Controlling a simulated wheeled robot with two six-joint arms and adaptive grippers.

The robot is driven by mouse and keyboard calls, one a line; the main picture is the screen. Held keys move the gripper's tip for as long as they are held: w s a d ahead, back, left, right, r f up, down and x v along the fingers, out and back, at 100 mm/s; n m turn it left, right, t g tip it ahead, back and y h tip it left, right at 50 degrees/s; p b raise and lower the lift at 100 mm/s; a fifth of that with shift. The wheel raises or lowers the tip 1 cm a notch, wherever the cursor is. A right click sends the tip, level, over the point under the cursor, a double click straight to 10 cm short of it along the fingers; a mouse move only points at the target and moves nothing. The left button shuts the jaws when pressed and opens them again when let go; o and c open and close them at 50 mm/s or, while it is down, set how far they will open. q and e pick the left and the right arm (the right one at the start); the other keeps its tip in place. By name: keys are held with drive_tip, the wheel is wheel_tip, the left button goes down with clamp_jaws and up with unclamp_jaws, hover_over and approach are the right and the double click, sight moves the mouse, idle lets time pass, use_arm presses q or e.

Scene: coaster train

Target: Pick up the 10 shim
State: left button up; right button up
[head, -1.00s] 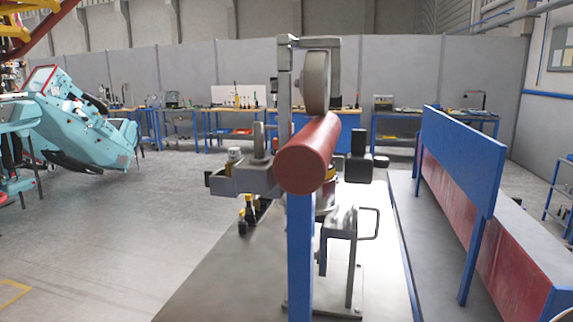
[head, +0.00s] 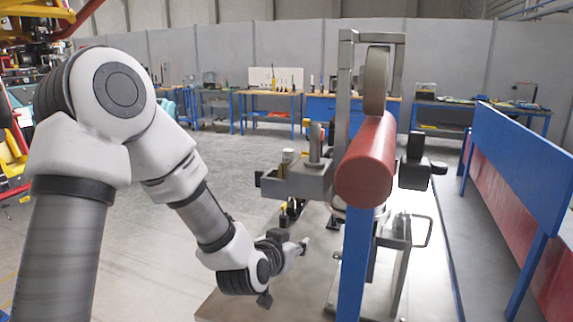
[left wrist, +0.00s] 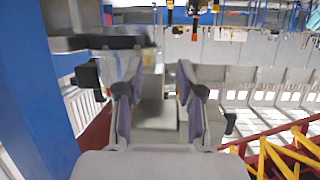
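I cannot make out a shim marked 10 in either view. My left gripper (head: 303,246) is low in front of the platform, to the right of and below these pieces. In the left wrist view its two fingers (left wrist: 157,95) are apart with nothing between them, so it is open and empty. My right gripper is in neither view.
A red roller (head: 365,165) on a blue post (head: 355,265) and a grey wheel (head: 376,80) stand right of my left gripper. A blue panel (head: 520,165) stands at the right. Blue benches (head: 270,110) line the back wall.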

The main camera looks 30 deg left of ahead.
sight(286, 155)
use_arm(q)
drive_tip(key=a+r+t, duration=0.1)
drive_tip(key=r, duration=0.4)
drive_tip(key=w+a+r+n+t+y+b, duration=0.1)
drive_tip(key=a+r, duration=0.1)
drive_tip(key=r, duration=0.4)
drive_tip(key=w+a+r+t+y+b, duration=0.1)
drive_tip(key=r, duration=0.5)
drive_tip(key=shift+w+a+t, duration=0.15)
drive_tip(key=shift+a+t, duration=0.05)
drive_tip(key=shift+t, duration=0.1)
drive_tip(key=x, duration=0.1)
drive_tip(key=p+x, duration=0.2)
drive_tip(key=x, duration=0.1)
drive_tip(key=shift+a+r, duration=0.1)
drive_tip(key=shift+r, duration=0.2)
drive_tip(key=shift+w+a+f, duration=0.1)
drive_tip(key=shift+w+a, duration=0.05)
drive_tip(key=shift+w, duration=0.1)
drive_tip(key=shift+w+f, duration=0.15)
clamp_jaws()
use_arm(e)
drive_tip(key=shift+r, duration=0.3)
